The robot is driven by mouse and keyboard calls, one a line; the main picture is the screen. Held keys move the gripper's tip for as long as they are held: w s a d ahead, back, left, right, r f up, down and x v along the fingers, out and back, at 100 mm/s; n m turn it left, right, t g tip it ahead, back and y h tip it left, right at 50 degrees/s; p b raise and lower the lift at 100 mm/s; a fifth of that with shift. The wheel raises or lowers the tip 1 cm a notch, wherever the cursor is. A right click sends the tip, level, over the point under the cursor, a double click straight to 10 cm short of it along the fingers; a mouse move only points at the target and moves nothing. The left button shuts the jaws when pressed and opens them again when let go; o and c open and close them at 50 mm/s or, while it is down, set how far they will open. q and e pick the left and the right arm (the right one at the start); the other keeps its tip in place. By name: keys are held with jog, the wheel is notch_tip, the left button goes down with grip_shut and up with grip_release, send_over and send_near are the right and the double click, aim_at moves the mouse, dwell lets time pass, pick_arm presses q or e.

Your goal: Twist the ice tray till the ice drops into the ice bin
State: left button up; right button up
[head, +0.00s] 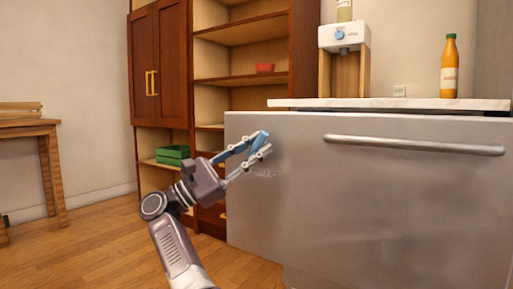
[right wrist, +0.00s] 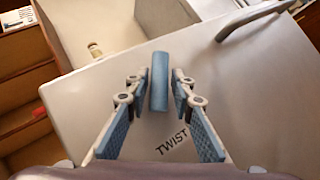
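A blue bar-shaped knob (right wrist: 159,82) stands out from a grey metal front panel (right wrist: 240,95), with the word TWIST printed below it in the right wrist view. In the head view the knob (head: 259,139) is at the left part of the panel. My right gripper (head: 262,147) is at the knob, with one finger on each side of it. In the right wrist view narrow gaps show between the fingertips (right wrist: 160,88) and the knob. The gripper looks open around it. I cannot make out the ice tray, ice or ice bin. My left gripper is out of view.
A long bar handle (head: 414,145) crosses the panel to the right. Above is a pale countertop (head: 420,104) with a dispenser (head: 343,37) and an orange bottle (head: 449,68). A wooden shelf unit (head: 240,60) stands behind, with a green crate (head: 172,155).

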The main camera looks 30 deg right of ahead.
jog(key=v, duration=0.7)
jog(key=shift+a+f, duration=0.1)
dwell(0.4)
